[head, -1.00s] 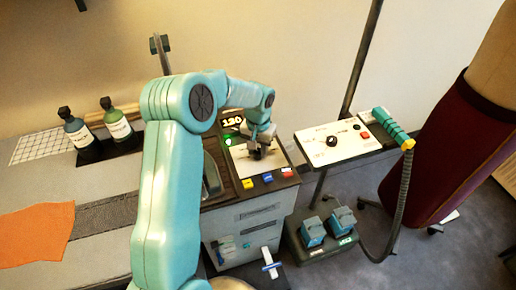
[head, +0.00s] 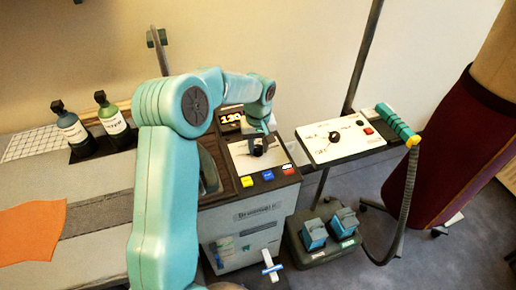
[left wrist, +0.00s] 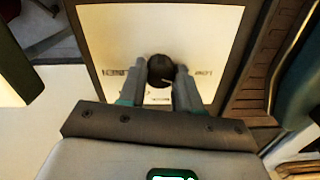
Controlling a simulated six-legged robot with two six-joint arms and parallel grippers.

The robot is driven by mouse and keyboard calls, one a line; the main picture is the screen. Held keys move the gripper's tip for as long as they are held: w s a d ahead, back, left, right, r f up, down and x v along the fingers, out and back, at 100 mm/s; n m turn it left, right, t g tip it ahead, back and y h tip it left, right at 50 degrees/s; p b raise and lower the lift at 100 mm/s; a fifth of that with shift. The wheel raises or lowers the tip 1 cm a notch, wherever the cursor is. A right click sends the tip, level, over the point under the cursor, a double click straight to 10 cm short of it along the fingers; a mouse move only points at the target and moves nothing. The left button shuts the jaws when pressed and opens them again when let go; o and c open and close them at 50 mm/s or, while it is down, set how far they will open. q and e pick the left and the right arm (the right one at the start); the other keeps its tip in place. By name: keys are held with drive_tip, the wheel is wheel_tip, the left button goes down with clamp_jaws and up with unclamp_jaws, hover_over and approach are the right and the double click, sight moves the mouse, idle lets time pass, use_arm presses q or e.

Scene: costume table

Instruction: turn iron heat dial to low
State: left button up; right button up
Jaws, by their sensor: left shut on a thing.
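The black heat dial (left wrist: 160,69) sits on a white panel (left wrist: 160,25) in the left wrist view. A label reading "Low" is to its right, and another label, hard to read, is to its left. My left gripper (left wrist: 164,76) is shut on the dial, one finger on each side. In the head view the left gripper (head: 259,146) is over the white panel (head: 240,163) at the table's right end, and partly hides the dial. My right gripper is not in view.
A second white panel (head: 318,152) with its own black knob (head: 335,136) and red button is to the right, beside a teal handle (head: 397,121) on a hose. Two bottles (head: 112,117) and an orange cloth (head: 30,232) are on the table. Blue pedals (head: 314,234) are on the floor.

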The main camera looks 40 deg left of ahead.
sight(258, 148)
use_arm(q)
drive_tip(key=shift+n+b, duration=0.35)
drive_tip(key=shift+n, duration=0.75)
drive_tip(key=o, duration=1)
drive_tip(key=shift+a, duration=0.1)
drive_tip(key=shift+o, duration=0.2)
drive_tip(key=shift+r, duration=0.15)
wheel_tip(258, 148, up, 16)
drive_tip(key=shift+p, duration=0.4)
